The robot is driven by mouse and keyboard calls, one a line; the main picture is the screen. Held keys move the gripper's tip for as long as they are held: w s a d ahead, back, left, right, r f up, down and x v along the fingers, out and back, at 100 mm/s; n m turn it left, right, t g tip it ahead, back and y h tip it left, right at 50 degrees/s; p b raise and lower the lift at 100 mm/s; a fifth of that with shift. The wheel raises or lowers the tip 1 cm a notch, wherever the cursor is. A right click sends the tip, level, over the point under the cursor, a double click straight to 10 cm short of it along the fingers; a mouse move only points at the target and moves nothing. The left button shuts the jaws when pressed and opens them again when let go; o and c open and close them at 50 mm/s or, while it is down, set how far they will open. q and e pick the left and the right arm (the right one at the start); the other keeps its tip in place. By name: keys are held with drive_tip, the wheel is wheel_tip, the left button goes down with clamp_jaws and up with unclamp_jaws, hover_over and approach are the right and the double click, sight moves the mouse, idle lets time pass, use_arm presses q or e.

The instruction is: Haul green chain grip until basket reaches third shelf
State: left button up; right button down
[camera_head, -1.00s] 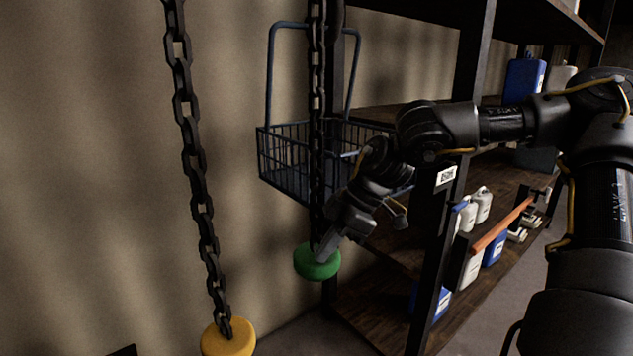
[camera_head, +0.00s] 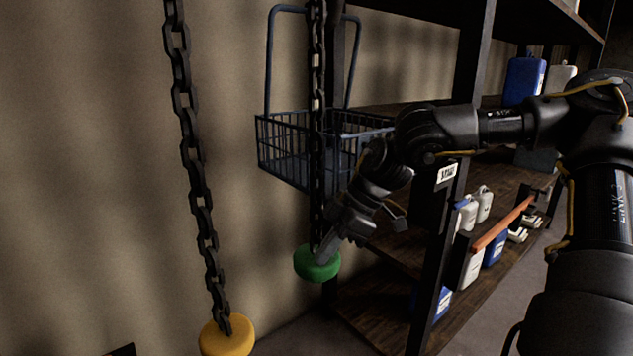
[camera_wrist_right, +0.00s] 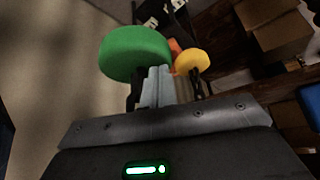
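The green chain grip (camera_head: 317,263) is a thick round disc at the lower end of a dark hanging chain (camera_head: 317,120). My right gripper (camera_head: 326,248) is at its upper right side. In the wrist view the fingers (camera_wrist_right: 156,86) are close together against the green grip (camera_wrist_right: 135,52) and look shut on it. The blue wire basket (camera_head: 283,148) hangs behind the chain, beside the shelf rack. Its rim is near the height of a shelf board (camera_head: 395,108) and its floor is below that board. My left gripper is not in view.
A yellow grip (camera_head: 227,336) hangs on another chain (camera_head: 195,160) at left. The rack's dark post (camera_head: 437,260) stands close to my right forearm. Blue and white jugs (camera_head: 524,80) stand on the shelves. The wall at left is bare.

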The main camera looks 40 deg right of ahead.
sight(330, 263)
drive_tip(key=shift+f+b, duration=1.45)
drive_tip(key=shift+f, duration=0.6)
drive_tip(key=shift+r+p, duration=2)
drive_tip(key=shift+r, duration=0.8)
wheel_tip(330, 263, up, 5)
drive_tip(key=p, duration=0.3)
drive_tip(key=shift+p, duration=0.3)
